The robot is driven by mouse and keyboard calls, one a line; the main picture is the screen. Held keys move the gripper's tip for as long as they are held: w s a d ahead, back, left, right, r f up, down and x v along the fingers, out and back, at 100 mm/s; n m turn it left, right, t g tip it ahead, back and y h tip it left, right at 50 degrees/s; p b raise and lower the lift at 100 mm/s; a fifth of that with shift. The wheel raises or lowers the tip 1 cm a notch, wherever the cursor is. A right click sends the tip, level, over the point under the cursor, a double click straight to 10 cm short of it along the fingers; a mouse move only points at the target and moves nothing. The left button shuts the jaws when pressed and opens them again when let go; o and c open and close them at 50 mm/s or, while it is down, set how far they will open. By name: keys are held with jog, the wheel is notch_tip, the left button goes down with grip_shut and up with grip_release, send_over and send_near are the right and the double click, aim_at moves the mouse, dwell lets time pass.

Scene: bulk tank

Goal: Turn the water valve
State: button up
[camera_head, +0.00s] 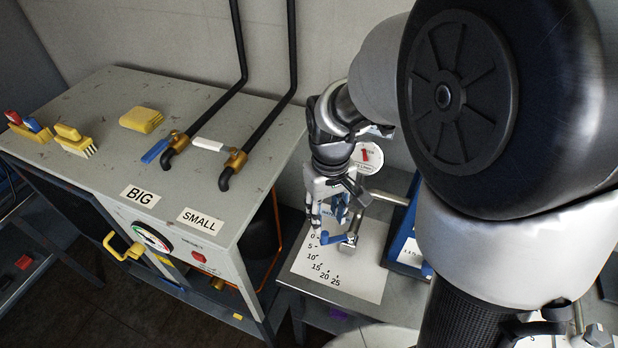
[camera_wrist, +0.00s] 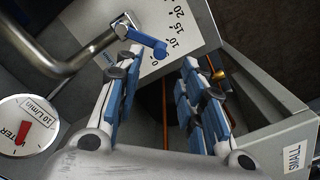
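The water valve has a blue lever (camera_head: 334,238) on a metal pipe, above a white scale sheet (camera_head: 372,262) numbered 0 to 25. In the head view the lever points left, toward the low numbers. The lever also shows in the wrist view (camera_wrist: 146,42), near the top, just beyond the left finger's tip. My gripper (camera_head: 327,212) is above and close beside the lever, pointing down. In the wrist view my gripper (camera_wrist: 160,66) is open, with nothing between its blue-padded fingers. I cannot tell whether a finger touches the lever.
A round flow gauge (camera_head: 367,158) with a red pointer is behind the gripper. A grey tank (camera_head: 105,115) on the left carries BIG and SMALL labels, brushes, a yellow sponge (camera_head: 141,119), a blue lever (camera_head: 156,151) and a white lever (camera_head: 207,144). A blue upright part (camera_head: 409,232) stands right of the sheet.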

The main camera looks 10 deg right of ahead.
aim_at(325, 233)
notch_tip(325, 233, down, 9)
jog(key=b, duration=0.2)
jog(key=shift+r+b, duration=0.2)
jog(key=shift+b, duration=0.1)
jog(key=shift+c, duration=0.5)
grip_shut()
